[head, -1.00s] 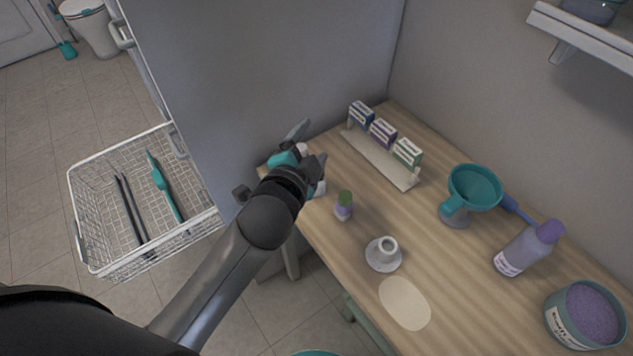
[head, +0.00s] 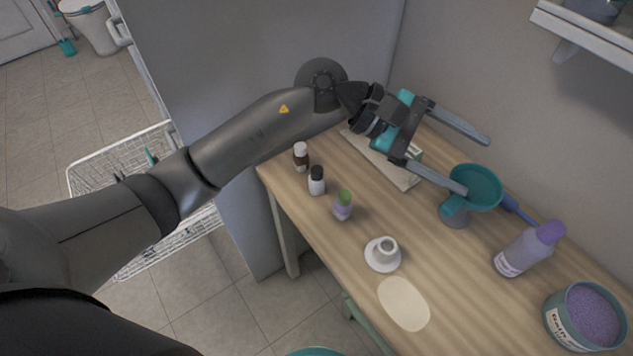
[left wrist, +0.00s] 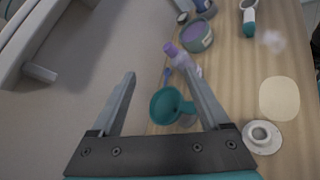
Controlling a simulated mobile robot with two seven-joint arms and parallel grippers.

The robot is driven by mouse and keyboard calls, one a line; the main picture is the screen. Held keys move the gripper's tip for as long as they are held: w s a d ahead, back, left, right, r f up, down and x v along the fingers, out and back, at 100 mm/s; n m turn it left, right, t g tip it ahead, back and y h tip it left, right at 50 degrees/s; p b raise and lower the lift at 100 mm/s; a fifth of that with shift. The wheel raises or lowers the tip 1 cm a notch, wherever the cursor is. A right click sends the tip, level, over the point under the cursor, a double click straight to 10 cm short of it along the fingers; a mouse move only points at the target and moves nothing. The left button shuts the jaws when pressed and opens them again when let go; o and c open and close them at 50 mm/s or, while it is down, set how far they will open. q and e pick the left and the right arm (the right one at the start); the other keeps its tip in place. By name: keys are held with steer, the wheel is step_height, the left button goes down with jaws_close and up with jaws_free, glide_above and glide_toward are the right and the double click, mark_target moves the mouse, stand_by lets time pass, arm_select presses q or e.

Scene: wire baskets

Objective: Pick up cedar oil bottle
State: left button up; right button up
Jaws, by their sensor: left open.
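My left gripper (head: 476,165) is open and empty, over the back of the table near the teal funnel (head: 475,188), right of and apart from the bottles. Its open fingers (left wrist: 157,72) also show in the left wrist view. My right gripper is not in view.
A rack (head: 400,174) of boxes is mostly hidden behind my left gripper. A white candle holder (head: 382,256), a lilac bottle (head: 525,250) and a tub of purple grains (head: 585,316) stand on the table (head: 460,300). A wall shelf (head: 585,38) juts out at upper right.

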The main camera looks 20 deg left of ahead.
arm_select(q)
steer(key=w+a+f+m+y, duration=0.2)
steer(key=a+f+m+y, duration=0.2)
steer(key=a+f+y, duration=0.15)
steer(key=m+y, duration=0.3)
steer(key=y, duration=0.6)
glide_toward(317, 180)
steer(key=shift+h, duration=0.25)
steer(key=f, duration=0.2)
steer(key=f+b, duration=0.1)
steer(key=f, duration=0.1)
steer(key=w+f, duration=0.1)
steer(key=f, duration=0.1)
steer(key=shift+w+a+b, duration=0.1)
steer(key=shift+a+b, duration=0.15)
steer(key=shift+b, duration=0.05)
steer(key=shift+f, duration=0.55)
step_height(317, 180, down, 5)
steer(key=shift+a+b, duration=0.15)
steer(key=shift+b, duration=0.45)
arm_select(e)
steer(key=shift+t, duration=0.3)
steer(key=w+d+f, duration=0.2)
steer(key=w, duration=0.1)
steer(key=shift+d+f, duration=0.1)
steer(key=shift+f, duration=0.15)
